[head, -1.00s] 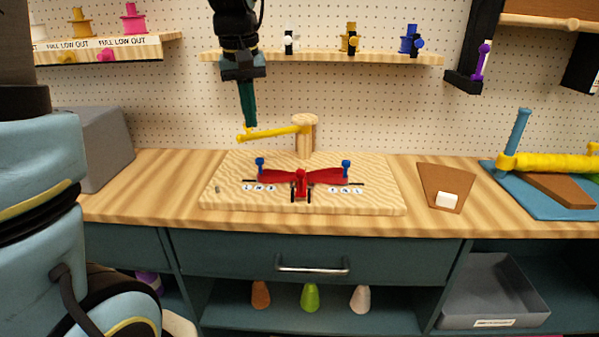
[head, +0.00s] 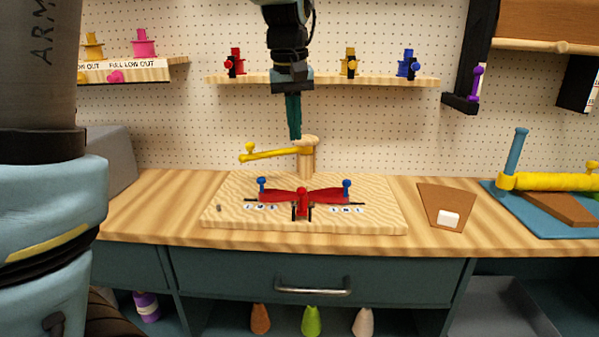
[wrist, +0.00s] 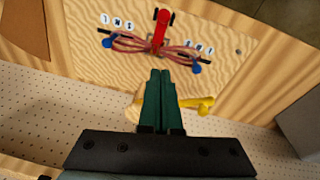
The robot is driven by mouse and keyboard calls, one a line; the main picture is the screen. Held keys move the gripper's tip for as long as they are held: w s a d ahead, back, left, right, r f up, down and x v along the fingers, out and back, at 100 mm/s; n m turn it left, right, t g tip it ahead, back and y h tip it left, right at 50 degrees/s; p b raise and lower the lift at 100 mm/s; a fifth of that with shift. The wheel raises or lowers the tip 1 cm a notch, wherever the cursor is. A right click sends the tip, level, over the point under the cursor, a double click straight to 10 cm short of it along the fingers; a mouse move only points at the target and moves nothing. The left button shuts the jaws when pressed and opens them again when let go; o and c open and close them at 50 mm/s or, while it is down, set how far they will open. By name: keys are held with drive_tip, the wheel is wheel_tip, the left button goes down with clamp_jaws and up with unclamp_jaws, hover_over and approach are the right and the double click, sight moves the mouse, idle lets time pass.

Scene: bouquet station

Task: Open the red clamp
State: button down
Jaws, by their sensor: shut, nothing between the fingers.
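The red clamp (head: 303,199) stands at the middle front of the light wooden board (head: 230,223). In the wrist view its red body (wrist: 161,28) points toward the top of the picture, with dark parts at its end. Red strands (head: 329,195) spread to both sides of it, toward a blue-topped post (head: 262,186) on the left and another (head: 346,187) on the right. My gripper (head: 295,138) is shut and empty, pointing down above the rear of the board, behind and above the clamp and apart from it. Its green fingers (wrist: 161,75) lie together in the wrist view.
A wooden post (head: 307,158) with a yellow arm (head: 270,153) stands at the board's back, close to my gripper. A shelf (head: 300,79) with coloured spools is on the pegboard behind. A brown mat (head: 445,199) with a white block lies right of the board.

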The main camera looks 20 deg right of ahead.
sight(302, 195)
drive_tip(key=shift+s+f+p, duration=0.4)
drive_tip(key=shift+f+p, duration=0.05)
drive_tip(key=shift+f, duration=1.1)
drive_tip(key=shift+s+f+p, duration=0.45)
drive_tip(key=shift+f, duration=1.15)
drive_tip(key=shift+s+f+p, duration=0.4)
drive_tip(key=shift+f+p, duration=0.05)
drive_tip(key=shift+f, duration=1.1)
